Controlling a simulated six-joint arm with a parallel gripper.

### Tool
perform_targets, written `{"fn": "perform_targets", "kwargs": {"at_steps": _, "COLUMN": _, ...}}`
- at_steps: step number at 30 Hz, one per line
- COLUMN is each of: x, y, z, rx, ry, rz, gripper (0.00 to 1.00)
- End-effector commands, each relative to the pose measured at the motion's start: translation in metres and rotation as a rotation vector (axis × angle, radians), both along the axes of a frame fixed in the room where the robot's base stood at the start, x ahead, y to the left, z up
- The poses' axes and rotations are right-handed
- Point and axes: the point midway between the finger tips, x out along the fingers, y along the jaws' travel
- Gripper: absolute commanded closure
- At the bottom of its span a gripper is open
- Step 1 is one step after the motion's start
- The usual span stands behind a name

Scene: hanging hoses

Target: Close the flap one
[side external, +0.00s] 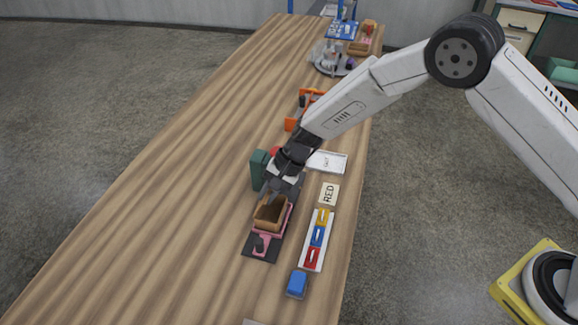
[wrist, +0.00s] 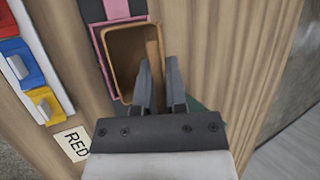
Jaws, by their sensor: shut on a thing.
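My gripper (side external: 275,196) is low over an open tan box (side external: 268,216). In the wrist view the two dark fingers of my gripper (wrist: 159,65) stand on either side of the box's right wall, shut on it. The tan box (wrist: 128,62) looks empty and sits on a pink and dark base (side external: 259,246). A white strip (side external: 305,262) beside it carries yellow (side external: 323,216), blue (side external: 318,236) and red (side external: 312,258) blocks with pale handles. No part is labelled flap one, so I cannot tell which it is.
A card reading RED (side external: 329,193) and a white tray (side external: 328,162) lie right of my gripper. A green block (side external: 259,169) stands close behind it. A blue block (side external: 297,284) is near the front. The table's left side (side external: 150,200) is clear.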

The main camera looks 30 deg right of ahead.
Motion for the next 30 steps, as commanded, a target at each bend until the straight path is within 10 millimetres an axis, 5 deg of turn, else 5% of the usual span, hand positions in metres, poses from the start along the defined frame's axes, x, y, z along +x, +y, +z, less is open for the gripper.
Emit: {"fn": "perform_targets", "kwargs": {"at_steps": 30, "x": -0.012, "y": -0.013, "z": -0.013, "rx": 0.281, "ry": -0.277, "rz": -0.003, "gripper": 1.0}}
